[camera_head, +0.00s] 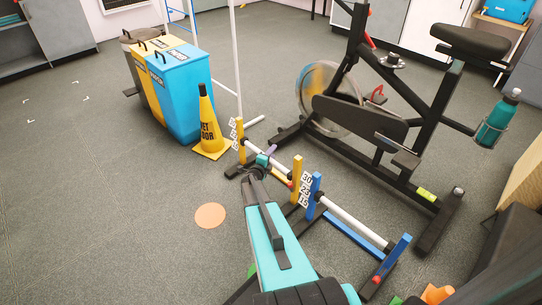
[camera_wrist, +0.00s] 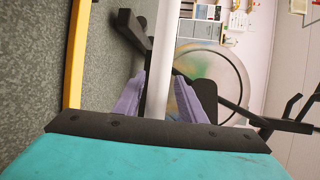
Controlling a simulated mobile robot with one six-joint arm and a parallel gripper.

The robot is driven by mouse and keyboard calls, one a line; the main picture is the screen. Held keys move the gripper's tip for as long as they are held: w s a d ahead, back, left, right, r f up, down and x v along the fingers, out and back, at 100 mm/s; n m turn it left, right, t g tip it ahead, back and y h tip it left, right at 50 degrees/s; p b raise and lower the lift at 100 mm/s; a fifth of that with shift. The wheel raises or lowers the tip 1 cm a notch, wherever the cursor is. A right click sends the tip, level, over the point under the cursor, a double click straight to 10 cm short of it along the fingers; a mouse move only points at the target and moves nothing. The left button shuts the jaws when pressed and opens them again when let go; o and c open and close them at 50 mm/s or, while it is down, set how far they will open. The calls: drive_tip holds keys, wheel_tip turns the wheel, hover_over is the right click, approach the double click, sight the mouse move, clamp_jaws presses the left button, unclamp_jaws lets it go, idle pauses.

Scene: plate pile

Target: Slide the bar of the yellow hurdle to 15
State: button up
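The yellow hurdle stands on the floor, with a near yellow post (camera_head: 297,178) and a far yellow post (camera_head: 240,140). Its white bar (camera_head: 281,168) runs level between them; it also shows in the wrist view (camera_wrist: 161,60). My gripper (camera_head: 264,158) is at the bar near the far post. In the wrist view its purple fingers (camera_wrist: 160,98) lie on either side of the bar, close to it. Whether they press on it is unclear. Black-and-white marked plates stand by the posts; their figures are too small to read. A yellow beam (camera_wrist: 76,55) shows left in the wrist view.
A blue hurdle (camera_head: 313,196) with a white bar stands close in front. An exercise bike (camera_head: 370,130) fills the right side. A yellow wet-floor cone (camera_head: 208,130) and bins (camera_head: 182,92) stand behind left. An orange disc (camera_head: 210,215) lies on open floor at left.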

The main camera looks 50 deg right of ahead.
clamp_jaws()
wheel_tip(320, 180, down, 6)
drive_tip(key=b, duration=0.2)
drive_tip(key=shift+f, duration=0.15)
unclamp_jaws()
drive_tip(key=shift+f, duration=0.2)
drive_tip(key=shift+r, duration=0.1)
